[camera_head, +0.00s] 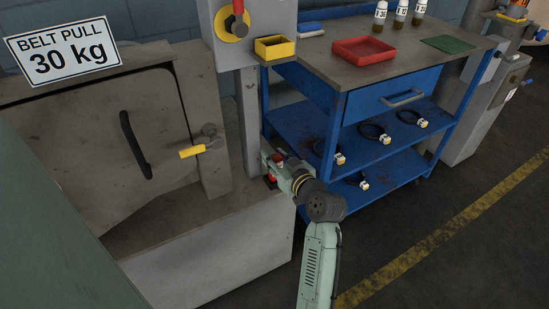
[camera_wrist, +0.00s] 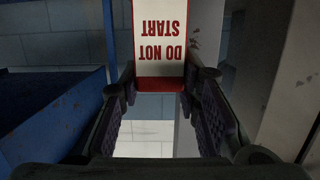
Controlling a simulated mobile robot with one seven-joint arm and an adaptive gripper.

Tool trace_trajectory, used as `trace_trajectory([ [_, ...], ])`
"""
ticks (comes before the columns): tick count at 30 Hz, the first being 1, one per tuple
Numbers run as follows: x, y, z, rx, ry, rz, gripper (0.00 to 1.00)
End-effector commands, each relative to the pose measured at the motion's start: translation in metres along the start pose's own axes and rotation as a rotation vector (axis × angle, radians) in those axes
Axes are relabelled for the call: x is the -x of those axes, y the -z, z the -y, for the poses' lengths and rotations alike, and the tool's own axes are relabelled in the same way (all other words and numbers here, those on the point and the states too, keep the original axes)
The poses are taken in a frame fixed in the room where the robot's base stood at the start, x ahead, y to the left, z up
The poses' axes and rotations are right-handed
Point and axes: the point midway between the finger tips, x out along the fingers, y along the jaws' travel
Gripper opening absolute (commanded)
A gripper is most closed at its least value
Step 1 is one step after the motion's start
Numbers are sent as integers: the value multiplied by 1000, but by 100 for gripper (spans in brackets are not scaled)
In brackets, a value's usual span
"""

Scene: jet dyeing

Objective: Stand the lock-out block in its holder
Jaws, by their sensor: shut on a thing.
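The lock-out block (camera_wrist: 160,40) is white with a red border and red letters reading "DO NOT START", upside down in the wrist view. My gripper (camera_wrist: 158,86) is shut on it, with one finger along each side. In the head view my gripper (camera_head: 276,169) is low beside the grey post, left of the blue cart; small red parts show there, and the rest of the block is hidden. A yellow open-topped box (camera_head: 274,48) is fixed to the post below the red-handled switch; it looks like the holder and appears empty. The gripper is well below it and apart from it.
The blue cart (camera_head: 340,110) stands close to the right of my gripper, with a red tray (camera_head: 363,51), bottles and a green mat on top. The machine door (camera_head: 120,140) with a yellow-ended latch (camera_head: 193,151) is at left. Floor is clear at lower right.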

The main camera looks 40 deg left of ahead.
Motion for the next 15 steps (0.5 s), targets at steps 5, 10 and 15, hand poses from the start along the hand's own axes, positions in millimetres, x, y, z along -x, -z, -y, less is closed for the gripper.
trace_trajectory([
  [5,0,-1,0,0,-1,-1,0],
  [10,-1,-2,0,0,0,0,37],
  [15,-1,-2,0,-1,0,0,48],
])
